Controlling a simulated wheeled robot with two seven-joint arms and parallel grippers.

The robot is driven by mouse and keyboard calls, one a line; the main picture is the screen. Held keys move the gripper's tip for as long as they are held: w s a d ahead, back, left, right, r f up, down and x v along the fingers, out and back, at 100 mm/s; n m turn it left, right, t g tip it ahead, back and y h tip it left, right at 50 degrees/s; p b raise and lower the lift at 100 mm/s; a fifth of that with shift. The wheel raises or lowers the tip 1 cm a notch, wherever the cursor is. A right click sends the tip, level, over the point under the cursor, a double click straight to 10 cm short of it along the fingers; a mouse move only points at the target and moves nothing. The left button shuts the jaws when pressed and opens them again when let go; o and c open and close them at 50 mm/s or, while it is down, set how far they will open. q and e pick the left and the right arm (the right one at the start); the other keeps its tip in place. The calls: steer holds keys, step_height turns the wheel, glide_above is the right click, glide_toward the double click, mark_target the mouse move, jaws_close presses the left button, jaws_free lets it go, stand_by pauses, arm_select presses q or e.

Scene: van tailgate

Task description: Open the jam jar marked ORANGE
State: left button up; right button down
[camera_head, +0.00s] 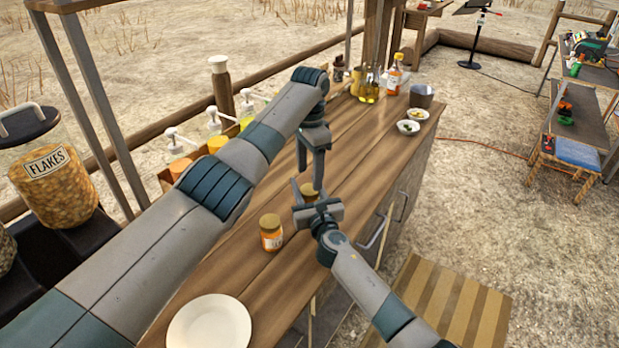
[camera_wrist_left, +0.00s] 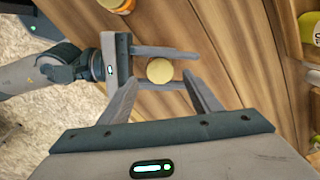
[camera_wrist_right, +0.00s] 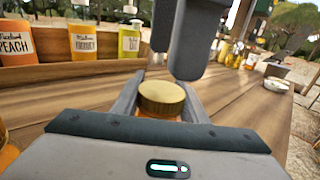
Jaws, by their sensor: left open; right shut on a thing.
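My right gripper (camera_head: 306,204) is shut on a jar (camera_head: 308,188) with a gold lid, standing upright on the wooden counter. In the right wrist view the lid (camera_wrist_right: 161,97) sits between the two fingers, with a little orange below it. No label on this jar can be read. My left gripper (camera_head: 312,182) is open and points down above the jar; in the left wrist view the lid (camera_wrist_left: 160,70) shows between and beyond its fingertips. A second jar (camera_head: 271,235) with orange contents stands nearer on the counter; its label is too small to read.
A white plate (camera_head: 209,322) lies at the near end of the counter. A rack of pump bottles, one marked PEACH (camera_wrist_right: 16,47), runs along the far edge. Small bowls (camera_head: 408,127), a grey pot (camera_head: 421,96) and bottles (camera_head: 394,76) stand at the far end.

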mark_target(310, 189)
arm_select(q)
steer(key=shift+r, duration=0.1)
steer(key=shift+c, duration=0.4)
steer(key=shift+r+m, duration=1.7)
steer(key=shift+r, duration=0.05)
steer(key=shift+f, duration=0.1)
steer(key=shift+f, duration=3.95)
steer(key=c, duration=1.1)
